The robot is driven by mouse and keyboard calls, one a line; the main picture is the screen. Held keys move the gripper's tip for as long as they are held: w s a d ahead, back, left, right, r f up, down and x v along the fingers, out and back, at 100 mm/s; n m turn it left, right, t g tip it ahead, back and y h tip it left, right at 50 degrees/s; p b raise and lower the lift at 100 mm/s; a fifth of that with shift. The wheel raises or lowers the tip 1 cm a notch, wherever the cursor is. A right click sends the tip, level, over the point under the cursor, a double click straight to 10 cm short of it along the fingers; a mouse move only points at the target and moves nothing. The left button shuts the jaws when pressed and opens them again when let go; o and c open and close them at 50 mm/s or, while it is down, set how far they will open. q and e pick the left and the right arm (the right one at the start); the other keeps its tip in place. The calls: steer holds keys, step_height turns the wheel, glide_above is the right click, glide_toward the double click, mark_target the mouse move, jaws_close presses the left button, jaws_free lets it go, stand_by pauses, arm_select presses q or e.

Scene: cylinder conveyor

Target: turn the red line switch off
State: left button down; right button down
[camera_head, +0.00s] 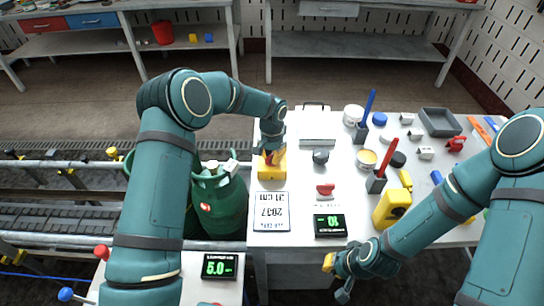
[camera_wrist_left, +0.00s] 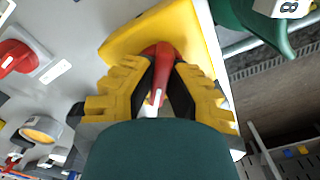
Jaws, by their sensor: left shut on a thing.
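The red line switch (camera_wrist_left: 163,52) is a red rotary handle with a white mark on a yellow box (camera_wrist_left: 190,28). In the head view the yellow box (camera_head: 271,171) stands at the table's left edge, with the red handle mostly hidden. My left gripper (camera_head: 272,153) is over the box. In the left wrist view its two yellow-and-black fingers (camera_wrist_left: 162,90) are shut on the red handle, one on each side. My right gripper (camera_head: 338,274) hangs by the table's front edge, away from the switch; its opening is unclear.
A second red knob (camera_head: 325,189) sits on the table behind a counter display (camera_head: 330,226). A printed card (camera_head: 270,212) lies in front of the yellow box. A green cylinder (camera_head: 221,200) stands left of the table, by the conveyor (camera_head: 60,217). Cups and tools crowd the table's right.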

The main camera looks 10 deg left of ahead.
mark_target(272, 155)
arm_select(q)
steer(key=shift+s+f+m, duration=0.1)
steer(key=shift+m, duration=0.6)
steer(key=c, duration=1)
jaws_free()
step_height(272, 155, up, 12)
steer(key=shift+r, duration=0.1)
